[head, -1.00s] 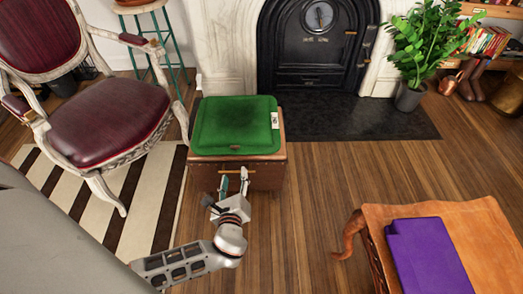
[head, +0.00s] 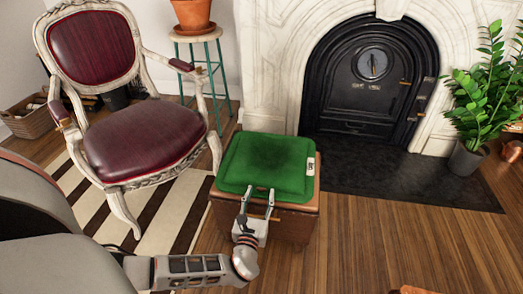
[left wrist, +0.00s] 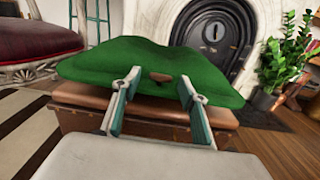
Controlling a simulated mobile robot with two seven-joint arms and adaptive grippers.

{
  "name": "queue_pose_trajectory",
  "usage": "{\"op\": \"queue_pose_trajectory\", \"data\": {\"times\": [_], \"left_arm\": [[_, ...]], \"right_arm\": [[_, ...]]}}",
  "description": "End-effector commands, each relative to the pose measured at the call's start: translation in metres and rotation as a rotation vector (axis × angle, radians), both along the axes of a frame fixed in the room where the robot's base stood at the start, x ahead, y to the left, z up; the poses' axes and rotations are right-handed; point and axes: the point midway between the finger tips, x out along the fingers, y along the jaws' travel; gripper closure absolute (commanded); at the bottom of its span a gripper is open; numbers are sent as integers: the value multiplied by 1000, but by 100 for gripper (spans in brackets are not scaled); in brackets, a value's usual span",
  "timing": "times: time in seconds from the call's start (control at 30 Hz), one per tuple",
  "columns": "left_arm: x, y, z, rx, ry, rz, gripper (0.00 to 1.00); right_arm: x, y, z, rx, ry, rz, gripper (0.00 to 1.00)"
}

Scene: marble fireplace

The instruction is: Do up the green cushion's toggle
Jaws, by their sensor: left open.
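The green cushion (head: 265,160) lies on top of a brown leather trunk (head: 285,220). A white tag hangs at its right edge in the head view. In the left wrist view the cushion (left wrist: 150,68) shows a small brown toggle (left wrist: 158,77) at its front edge. My left gripper (head: 258,190) is open at the cushion's front edge. In the left wrist view its two fingers (left wrist: 152,88) stand apart, left and right of the toggle, with nothing between them nearer to me. I cannot tell whether the fingers touch the cushion. My right gripper is not in view.
A dark red armchair (head: 145,138) stands left of the trunk on a striped rug (head: 160,215). A teal stool (head: 213,75) with a plant pot is behind. The fireplace (head: 370,85) is at the back, a potted plant (head: 480,105) right.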

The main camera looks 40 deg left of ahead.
Motion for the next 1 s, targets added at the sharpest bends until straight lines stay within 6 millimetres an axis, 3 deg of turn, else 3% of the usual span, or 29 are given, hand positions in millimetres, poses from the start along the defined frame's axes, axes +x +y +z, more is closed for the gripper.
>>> {"op": "queue_pose_trajectory", "data": {"times": [0.3,0.47,0.73,1.0], "left_arm": [[4,2,0,-1,-1,0,57],[3,2,0,-1,-1,0,96],[4,1,0,-2,-2,27,96],[7,-4,-1,-7,-4,192,95]], "right_arm": [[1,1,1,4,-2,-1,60],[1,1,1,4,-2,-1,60],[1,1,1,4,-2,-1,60],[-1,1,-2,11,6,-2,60]]}}
